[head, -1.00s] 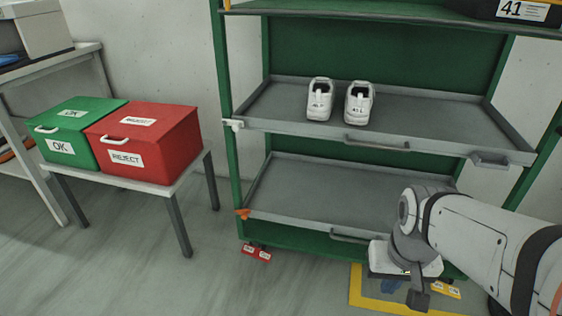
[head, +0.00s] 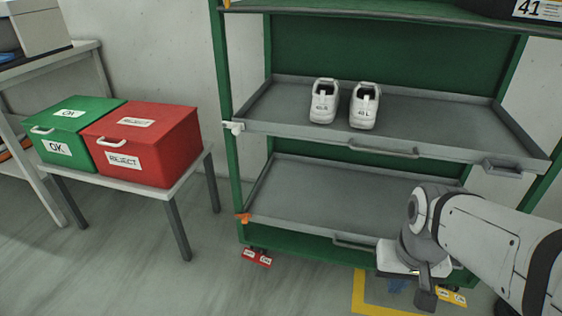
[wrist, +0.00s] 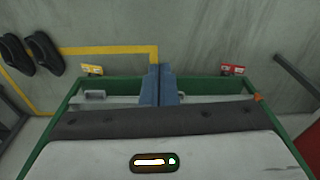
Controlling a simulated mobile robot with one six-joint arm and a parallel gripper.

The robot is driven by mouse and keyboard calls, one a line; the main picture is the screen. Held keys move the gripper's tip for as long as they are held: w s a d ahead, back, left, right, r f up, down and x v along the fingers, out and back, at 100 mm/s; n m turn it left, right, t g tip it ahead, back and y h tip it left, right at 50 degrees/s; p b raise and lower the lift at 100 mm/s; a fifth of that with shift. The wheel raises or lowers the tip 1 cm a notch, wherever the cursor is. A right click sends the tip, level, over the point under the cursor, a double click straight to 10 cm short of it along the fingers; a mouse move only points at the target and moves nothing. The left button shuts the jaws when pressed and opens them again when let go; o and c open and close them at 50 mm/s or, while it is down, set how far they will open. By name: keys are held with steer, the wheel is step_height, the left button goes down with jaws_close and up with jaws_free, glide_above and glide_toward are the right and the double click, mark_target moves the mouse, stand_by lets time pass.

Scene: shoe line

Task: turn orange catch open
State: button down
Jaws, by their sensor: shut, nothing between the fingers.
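The orange catch (head: 243,218) sits at the left front corner of the rack's lower tray (head: 320,195), by the green post. It is small, and I cannot tell its turn angle. It also shows in the wrist view (wrist: 258,98), to the right of my gripper. My gripper (wrist: 160,70) is shut and empty, its blue fingers together in front of the tray's front edge. In the head view my gripper (head: 398,286) is partly hidden by my wrist, low at the right front of the rack, well away from the catch.
A white catch (head: 233,127) is on the upper tray (head: 440,133), which holds two white shoes (head: 343,104). A green OK box (head: 65,130) and a red REJECT box (head: 150,145) stand on a side table at left. Floor between table and rack is clear.

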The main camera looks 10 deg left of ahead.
steer(key=shift+d, duration=0.1)
steer(key=w+a+f+n+g+h, duration=0.1)
steer(key=w+f+n+h, duration=0.3)
steer(key=w, duration=0.4)
steer(key=w+f+n+h, duration=0.25)
steer(key=w+n, duration=0.35)
steer(key=w, duration=0.3)
steer(key=w+a+f+n+t+h+b, duration=0.2)
steer(key=w+a+f+n+t+h, duration=0.35)
steer(key=w+a+f+n, duration=0.6)
steer(key=w+a+f+n+t+y, duration=0.1)
steer(key=w+a+f+n+t, duration=0.1)
steer(key=a+f+n+t, duration=0.35)
steer(key=w+a+f+n+t+y, duration=0.25)
steer(key=a+f, duration=0.35)
steer(key=a, duration=0.5)
steer(key=s+a+f+n+t+y, duration=0.2)
steer(key=s+a+f+n+y, duration=0.1)
steer(key=a+f, duration=0.3)
steer(key=s+a+f+n+t+y, duration=0.3)
steer(key=a+f+n+y, duration=0.1)
steer(key=a+f, duration=0.3)
steer(key=shift+a+f+n, duration=0.2)
steer(key=shift+f+n, duration=0.05)
steer(key=shift+n, duration=0.5)
steer(key=shift+s+t, duration=0.1)
steer(key=shift+t, duration=0.15)
